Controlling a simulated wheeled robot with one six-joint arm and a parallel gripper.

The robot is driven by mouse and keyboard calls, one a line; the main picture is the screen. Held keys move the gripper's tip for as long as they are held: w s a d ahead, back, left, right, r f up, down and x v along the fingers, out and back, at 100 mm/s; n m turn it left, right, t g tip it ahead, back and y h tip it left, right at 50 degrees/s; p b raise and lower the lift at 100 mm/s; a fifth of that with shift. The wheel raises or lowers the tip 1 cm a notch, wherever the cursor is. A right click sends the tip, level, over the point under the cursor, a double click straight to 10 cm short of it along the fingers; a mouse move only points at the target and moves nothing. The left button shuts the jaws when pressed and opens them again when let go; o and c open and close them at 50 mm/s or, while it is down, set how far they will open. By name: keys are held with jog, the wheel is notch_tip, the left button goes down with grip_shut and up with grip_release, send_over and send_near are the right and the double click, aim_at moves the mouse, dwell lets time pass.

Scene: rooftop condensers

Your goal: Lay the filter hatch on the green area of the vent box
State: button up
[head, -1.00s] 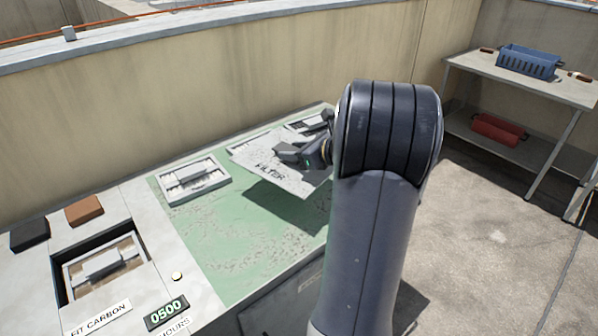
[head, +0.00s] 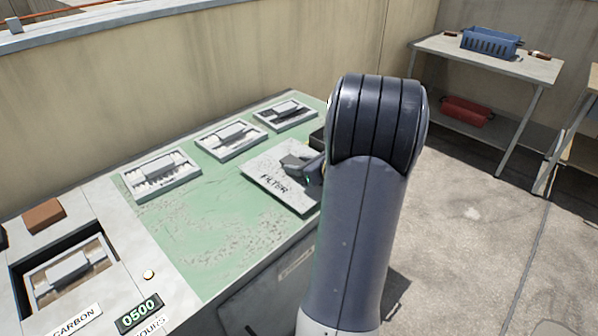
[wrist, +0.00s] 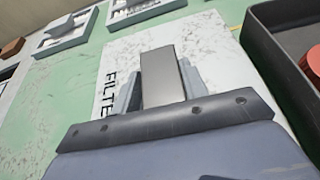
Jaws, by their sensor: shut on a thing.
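The filter hatch (head: 258,170) is a white, worn plate marked FILTER. It lies flat at or just above the right part of the green area (head: 215,245) on the vent box top. I cannot tell for sure whether it touches all along. My gripper (head: 297,166) is shut on the hatch's raised handle from the right. In the wrist view the hatch (wrist: 208,42) is under my gripper, with green surface to its left. My arm hides part of the hatch's right side and the box edge behind it.
Framed units with handles (head: 160,177) stand along the back of the green area. A dark tray (wrist: 264,60) holding something red is close on the hatch's right. A recessed bay (head: 30,262), brown block (head: 44,216) and 0500 display (head: 138,313) are at left. The front-left green is clear.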

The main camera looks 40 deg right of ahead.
jog(key=shift+f, duration=0.75)
jog(key=shift+f, duration=0.15)
jog(key=o, duration=1.2)
jog(key=shift+r, duration=0.2)
jog(key=p+v, duration=0.2)
jog(key=v, duration=1)
jog(key=shift+f, duration=0.15)
